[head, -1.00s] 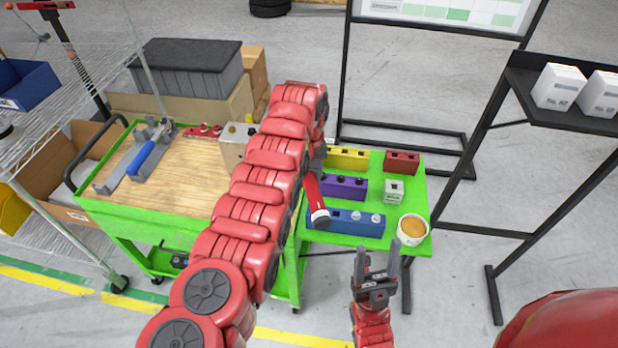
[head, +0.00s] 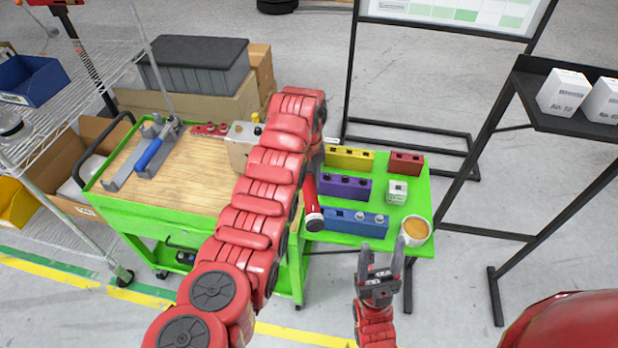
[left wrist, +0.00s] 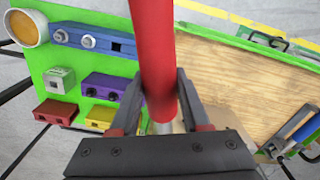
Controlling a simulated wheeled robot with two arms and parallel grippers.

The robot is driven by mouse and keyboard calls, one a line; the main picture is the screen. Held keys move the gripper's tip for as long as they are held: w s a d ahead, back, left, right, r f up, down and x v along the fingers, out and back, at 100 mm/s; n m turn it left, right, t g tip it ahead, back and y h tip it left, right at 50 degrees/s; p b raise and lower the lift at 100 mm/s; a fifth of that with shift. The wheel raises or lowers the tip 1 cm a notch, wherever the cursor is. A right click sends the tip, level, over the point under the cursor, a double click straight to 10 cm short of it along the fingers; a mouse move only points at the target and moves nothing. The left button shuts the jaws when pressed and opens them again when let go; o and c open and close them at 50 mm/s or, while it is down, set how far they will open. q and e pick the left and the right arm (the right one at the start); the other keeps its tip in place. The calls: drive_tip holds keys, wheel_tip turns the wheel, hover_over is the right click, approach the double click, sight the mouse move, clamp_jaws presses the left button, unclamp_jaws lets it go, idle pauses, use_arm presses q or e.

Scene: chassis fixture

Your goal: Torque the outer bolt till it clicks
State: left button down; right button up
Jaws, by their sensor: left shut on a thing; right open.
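My left gripper (left wrist: 160,100) is shut on a red-handled tool (left wrist: 157,50), with a finger on each side of it in the left wrist view. The blue block carries two light round pieces. A beige block (head: 238,150) with a yellow piece on top is partly behind my arm. I cannot tell which is the outer bolt. My right gripper (head: 379,266) is open and empty in front of the table.
A wooden-topped cart (head: 180,185) holds a blue-handled tool (head: 149,155). A black-framed rack (head: 545,95) stands right.

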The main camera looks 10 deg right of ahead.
use_arm(q)
drive_tip(key=shift+a, duration=0.15)
drive_tip(key=shift+a+m, duration=0.3)
drive_tip(key=shift+a, duration=0.4)
drive_tip(key=shift+w+a, duration=0.1)
drive_tip(key=shift+a, duration=0.1)
idle(0.4)
drive_tip(key=shift+a+m, duration=0.3)
drive_tip(key=shift+r, duration=1.05)
